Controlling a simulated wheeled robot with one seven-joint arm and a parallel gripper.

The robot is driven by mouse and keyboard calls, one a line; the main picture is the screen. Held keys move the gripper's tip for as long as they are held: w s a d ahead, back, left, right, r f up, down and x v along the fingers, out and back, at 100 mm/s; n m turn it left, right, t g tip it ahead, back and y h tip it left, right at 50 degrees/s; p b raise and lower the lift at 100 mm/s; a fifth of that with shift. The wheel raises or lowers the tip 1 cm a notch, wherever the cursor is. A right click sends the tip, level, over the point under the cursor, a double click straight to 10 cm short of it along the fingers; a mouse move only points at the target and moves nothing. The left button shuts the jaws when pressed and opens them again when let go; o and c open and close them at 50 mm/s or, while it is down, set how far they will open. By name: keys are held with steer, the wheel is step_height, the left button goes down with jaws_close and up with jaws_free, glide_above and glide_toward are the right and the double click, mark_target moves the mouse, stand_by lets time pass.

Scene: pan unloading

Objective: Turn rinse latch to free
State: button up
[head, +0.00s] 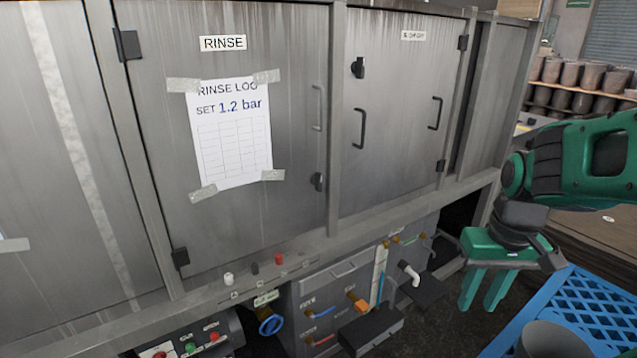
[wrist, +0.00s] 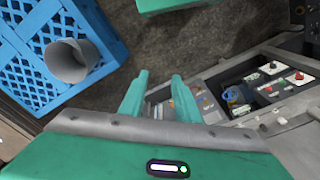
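The rinse door (head: 290,120) is a grey metal panel with a RINSE label (head: 223,43), and it looks shut. The rinse latch (head: 318,181) is a small black knob low on that door's right edge, below the door handle (head: 318,108). Its exact turn is too small to tell. My gripper (head: 482,305) is green, points down and is well to the right of the latch, apart from it. Its two fingers stand apart with nothing between them, as the wrist view (wrist: 160,78) also shows. The latch does not show clearly in the wrist view.
A second door (head: 400,110) to the right has its own black latch (head: 358,67) and two handles. A taped rinse log (head: 232,135) reads SET 1.2 bar. A ledge with small knobs, pipes and a blue valve (head: 270,321) lie below. A blue crate (head: 545,305) with a grey cup stands near my gripper.

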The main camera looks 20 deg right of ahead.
steer(key=w+a+f+n+t+y, duration=0.25)
steer(key=w+a+f+n, duration=0.2)
steer(key=w+a, duration=0.4)
steer(key=w+a+f+n+t+y, duration=0.25)
steer(key=w+a+n, duration=0.3)
steer(key=w, duration=0.65)
steer(key=m+t, duration=0.2)
steer(key=t, duration=1)
glide_toward(321, 179)
steer(key=shift+y, duration=0.3)
steer(key=x, duration=0.9)
steer(key=shift+w+d, duration=0.1)
